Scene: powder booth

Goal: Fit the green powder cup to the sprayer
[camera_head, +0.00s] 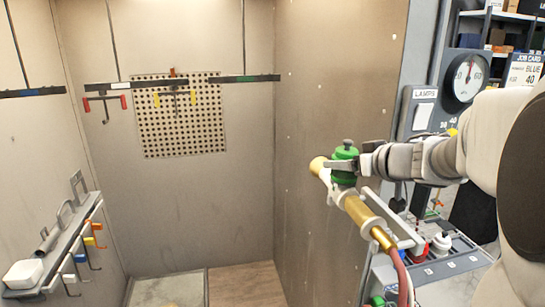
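The green powder cup (345,176) is upright, with a grey knob on top, near the picture's middle right. My gripper (350,163) reaches in from the right, and its fingers lie around the cup's upper part. The gripper appears shut on the cup, with the far finger partly hidden. The brass-coloured sprayer (360,212) is tilted, its nozzle end up to the left and a red hose at its lower end. The cup's base overlaps the sprayer just behind the nozzle; I cannot tell if it is seated or just above.
A grey bracket (392,212) runs beside the sprayer. A cart top (450,268) with more parts is below right. The booth wall (330,90) stands close behind. A gauge panel (466,77) is at upper right. A rack with coloured hooks (58,250) is at left.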

